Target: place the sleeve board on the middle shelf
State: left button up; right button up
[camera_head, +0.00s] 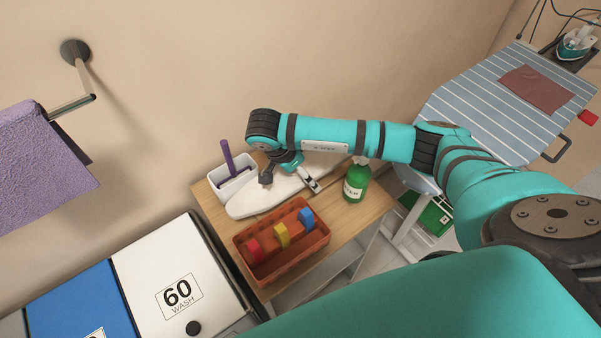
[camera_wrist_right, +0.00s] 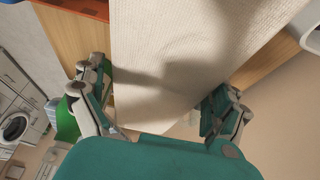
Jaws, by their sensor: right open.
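The sleeve board (camera_head: 248,200) is a long, pale, padded board with a rounded end. It lies on the wooden top (camera_head: 366,212) of a small stand against the wall. My right gripper (camera_head: 289,183) points down over the board, its open fingers at either side. In the right wrist view the pale fabric of the board (camera_wrist_right: 185,55) fills the space between the open fingers of my right gripper (camera_wrist_right: 160,108); I cannot tell whether they touch it. My arm hides part of the board. My left gripper is not in view. I cannot make out the middle shelf.
An orange crate (camera_head: 262,275) with coloured items stands in front of the board. A white bin (camera_head: 232,184) with a purple handle is left, a green bottle (camera_head: 355,183) right. A striped ironing board (camera_head: 480,105) stands further right, a white lidded hamper (camera_head: 172,262) lower left.

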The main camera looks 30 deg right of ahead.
jog(key=shift+f+b, duration=0.4)
jog(key=shift+b, duration=0.05)
dwell(0.5)
jog(key=c, duration=1.5)
